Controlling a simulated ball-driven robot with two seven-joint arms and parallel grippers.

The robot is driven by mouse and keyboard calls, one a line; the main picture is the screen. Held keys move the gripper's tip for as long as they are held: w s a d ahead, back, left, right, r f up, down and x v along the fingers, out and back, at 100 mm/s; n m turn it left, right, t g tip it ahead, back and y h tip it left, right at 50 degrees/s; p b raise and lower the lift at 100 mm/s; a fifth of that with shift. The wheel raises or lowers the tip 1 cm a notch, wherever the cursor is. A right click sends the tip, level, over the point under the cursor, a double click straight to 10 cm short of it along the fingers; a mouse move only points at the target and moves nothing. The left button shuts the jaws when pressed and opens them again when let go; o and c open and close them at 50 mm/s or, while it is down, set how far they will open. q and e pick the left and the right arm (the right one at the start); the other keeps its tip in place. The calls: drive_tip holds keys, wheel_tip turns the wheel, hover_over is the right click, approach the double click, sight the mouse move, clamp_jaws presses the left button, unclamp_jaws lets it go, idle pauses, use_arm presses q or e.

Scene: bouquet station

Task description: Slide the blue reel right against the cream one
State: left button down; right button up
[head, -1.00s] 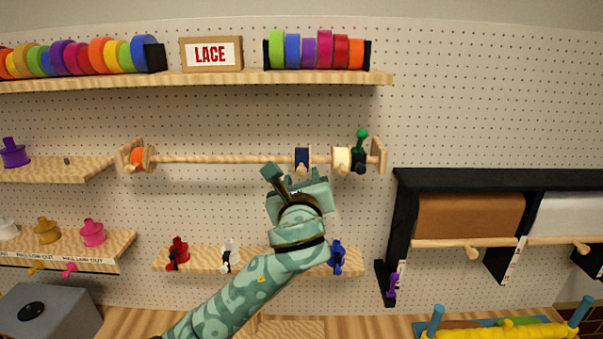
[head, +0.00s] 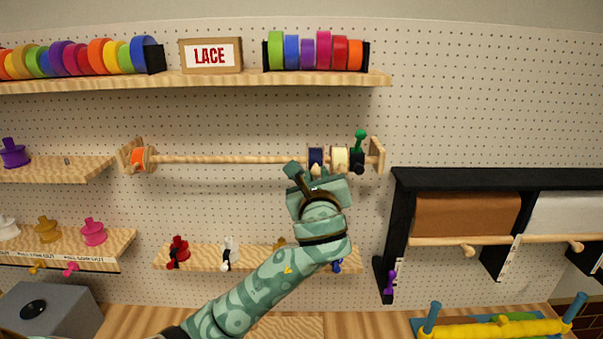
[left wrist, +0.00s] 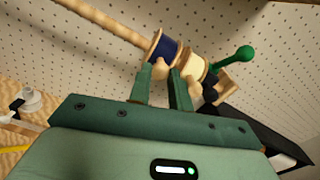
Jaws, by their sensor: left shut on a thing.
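The blue reel (head: 316,155) sits on the wooden rod, towards its right end. The cream reel (head: 340,157) is just to its right. Both also show in the left wrist view, the blue reel (left wrist: 163,47) beside the cream reel (left wrist: 194,66). Their facing rims are very close; I cannot tell whether they touch. My left gripper (head: 314,175) is below and in front of the blue reel. In the left wrist view its fingers (left wrist: 162,78) are shut on the blue reel's small wooden knob (left wrist: 160,69). My right gripper is not in view.
The rod (head: 220,159) runs between wooden end brackets, with an orange reel (head: 140,158) at its left end. A green-knobbed black piece (head: 358,158) stands right of the cream reel. A shelf of spools (head: 240,77) is above, a smaller shelf (head: 205,260) below.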

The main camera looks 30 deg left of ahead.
use_arm(q)
drive_tip(key=shift+w+d, duration=0.35)
drive_tip(key=shift+d, duration=0.25)
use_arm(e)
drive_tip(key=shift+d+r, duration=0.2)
use_arm(q)
drive_tip(key=c, duration=1.3)
unclamp_jaws()
drive_tip(key=shift+a, duration=0.1)
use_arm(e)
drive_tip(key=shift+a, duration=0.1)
use_arm(q)
drive_tip(key=shift+r, duration=0.1)
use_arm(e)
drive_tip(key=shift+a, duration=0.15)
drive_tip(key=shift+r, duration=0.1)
